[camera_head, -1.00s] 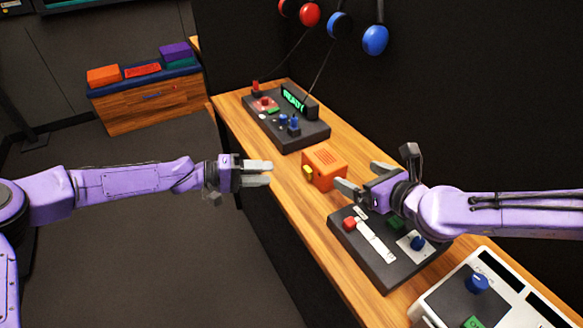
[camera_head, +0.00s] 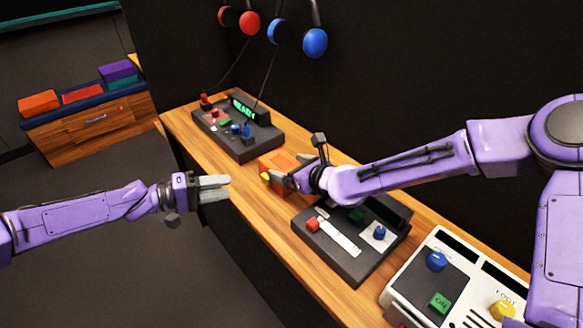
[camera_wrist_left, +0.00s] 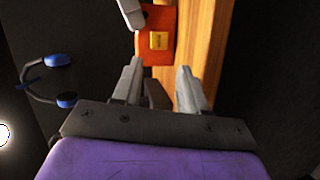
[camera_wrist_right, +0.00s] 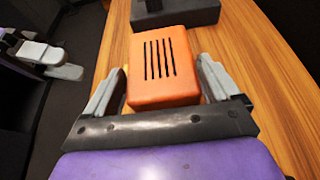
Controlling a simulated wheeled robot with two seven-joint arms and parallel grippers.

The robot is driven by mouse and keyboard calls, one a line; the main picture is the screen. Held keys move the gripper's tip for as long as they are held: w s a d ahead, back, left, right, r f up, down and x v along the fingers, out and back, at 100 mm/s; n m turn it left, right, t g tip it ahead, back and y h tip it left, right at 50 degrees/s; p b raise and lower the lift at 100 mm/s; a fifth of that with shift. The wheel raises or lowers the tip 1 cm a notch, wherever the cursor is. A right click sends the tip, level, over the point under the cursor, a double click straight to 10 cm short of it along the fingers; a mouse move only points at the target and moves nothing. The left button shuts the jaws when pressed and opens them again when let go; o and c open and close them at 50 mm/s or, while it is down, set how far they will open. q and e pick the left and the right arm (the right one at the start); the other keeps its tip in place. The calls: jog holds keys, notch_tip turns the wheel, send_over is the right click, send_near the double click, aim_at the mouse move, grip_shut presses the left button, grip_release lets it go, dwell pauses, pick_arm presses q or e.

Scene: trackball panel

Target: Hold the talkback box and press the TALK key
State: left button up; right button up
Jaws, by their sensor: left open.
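The orange talkback box (camera_head: 274,159) stands on the wooden counter, with slots on its top face (camera_wrist_right: 163,67). Its yellow TALK key (camera_head: 265,176) is on the side facing my left gripper; it also shows in the left wrist view (camera_wrist_left: 159,40). My right gripper (camera_head: 297,172) is open at the box, its fingers on either side of it in the right wrist view (camera_wrist_right: 160,75), with narrow gaps. It partly hides the box in the head view.
A dark panel (camera_head: 237,145) with a green-lit display stands behind the box. Headsets (camera_head: 315,43) hang on the wall. Bare counter (camera_head: 205,170) lies left of the box.

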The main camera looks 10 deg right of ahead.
jog(key=c, duration=0.4)
pick_arm(q)
grip_shut()
dwell(1.3)
